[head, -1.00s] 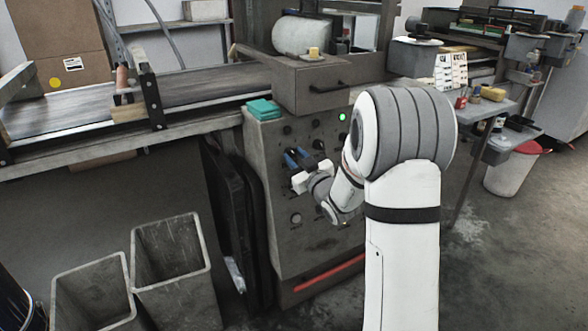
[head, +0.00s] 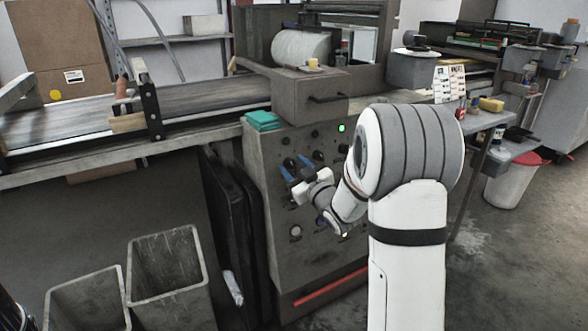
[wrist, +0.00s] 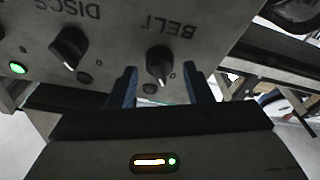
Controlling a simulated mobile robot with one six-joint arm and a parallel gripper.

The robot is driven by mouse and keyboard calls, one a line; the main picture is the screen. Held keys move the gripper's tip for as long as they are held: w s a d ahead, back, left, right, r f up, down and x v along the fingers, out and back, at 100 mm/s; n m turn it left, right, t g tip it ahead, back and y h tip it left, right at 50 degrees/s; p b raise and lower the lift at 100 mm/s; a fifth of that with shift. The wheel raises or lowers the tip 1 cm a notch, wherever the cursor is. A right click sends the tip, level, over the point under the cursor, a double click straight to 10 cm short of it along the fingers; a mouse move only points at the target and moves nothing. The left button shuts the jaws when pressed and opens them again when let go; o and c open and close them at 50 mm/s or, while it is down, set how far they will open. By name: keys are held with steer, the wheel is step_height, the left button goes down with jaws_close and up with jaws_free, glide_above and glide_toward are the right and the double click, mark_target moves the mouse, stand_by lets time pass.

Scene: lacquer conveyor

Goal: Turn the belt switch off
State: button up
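The belt switch (wrist: 160,62) is a dark round knob with a pale pointer line, under the label BELT, which appears upside down in the wrist view. My gripper (wrist: 160,86) is open, with one blue finger on each side of the belt knob. I see gaps between the fingers and the knob, so it is not clamped. In the head view my gripper (head: 294,165) is at the front of the grey control panel (head: 268,225), and the fingers partly cover the knob there.
A second knob labelled DISCS (wrist: 69,48) sits beside the belt knob. A green light (head: 342,128) is lit on the panel, and it also shows in the wrist view (wrist: 18,68). Grey bins (head: 168,270) stand at lower left.

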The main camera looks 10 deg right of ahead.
steer(key=p+v, duration=0.1)
steer(key=v, duration=0.7)
stand_by(0.4)
